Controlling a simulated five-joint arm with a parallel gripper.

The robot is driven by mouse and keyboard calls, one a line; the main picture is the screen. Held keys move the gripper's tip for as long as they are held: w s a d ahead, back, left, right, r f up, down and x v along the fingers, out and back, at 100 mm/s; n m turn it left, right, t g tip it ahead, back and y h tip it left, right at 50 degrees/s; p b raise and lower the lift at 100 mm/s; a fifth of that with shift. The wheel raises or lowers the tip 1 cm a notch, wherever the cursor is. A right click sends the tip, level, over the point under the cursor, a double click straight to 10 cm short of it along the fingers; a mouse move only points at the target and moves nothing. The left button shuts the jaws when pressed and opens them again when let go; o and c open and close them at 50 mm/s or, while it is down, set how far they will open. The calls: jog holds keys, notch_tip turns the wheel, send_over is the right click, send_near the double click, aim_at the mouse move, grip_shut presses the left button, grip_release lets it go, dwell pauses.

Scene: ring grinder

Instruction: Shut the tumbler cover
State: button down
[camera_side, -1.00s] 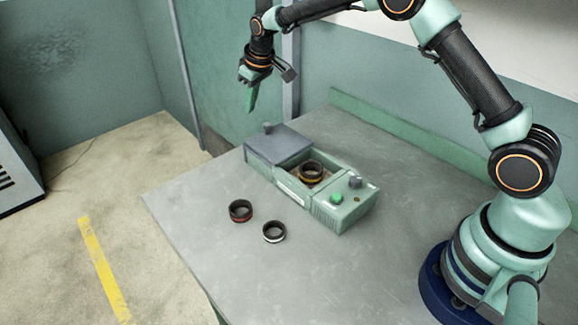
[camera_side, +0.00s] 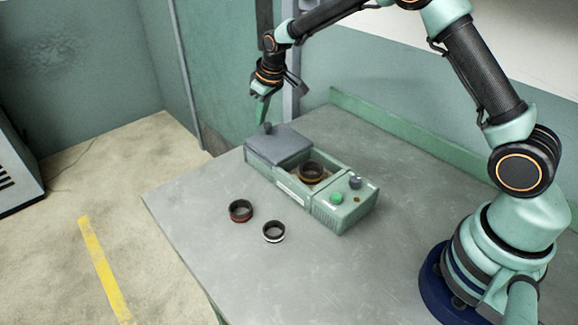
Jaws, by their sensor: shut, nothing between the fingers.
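The tumbler is a pale green box (camera_side: 325,215) on the grey table. Its grey sliding cover (camera_side: 280,146) sits at the far left end, with a small dark knob (camera_side: 267,128) on top. The right part of the opening is uncovered, and a dark ring with a yellowish band (camera_side: 311,171) lies inside. My gripper (camera_side: 262,112) points down, shut and empty, at the knob on the cover's left side. Its tips are at or very near the knob; I cannot tell whether they touch.
A red-banded ring (camera_side: 240,211) and a white-banded ring (camera_side: 273,232) lie on the table (camera_side: 330,280) in front of the box. A green button (camera_side: 336,197) and a grey dial (camera_side: 355,182) are on the box's right end. The front of the table is otherwise clear.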

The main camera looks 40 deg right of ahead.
send_over(289, 150)
jog(key=shift+s, duration=0.9)
dwell(0.4)
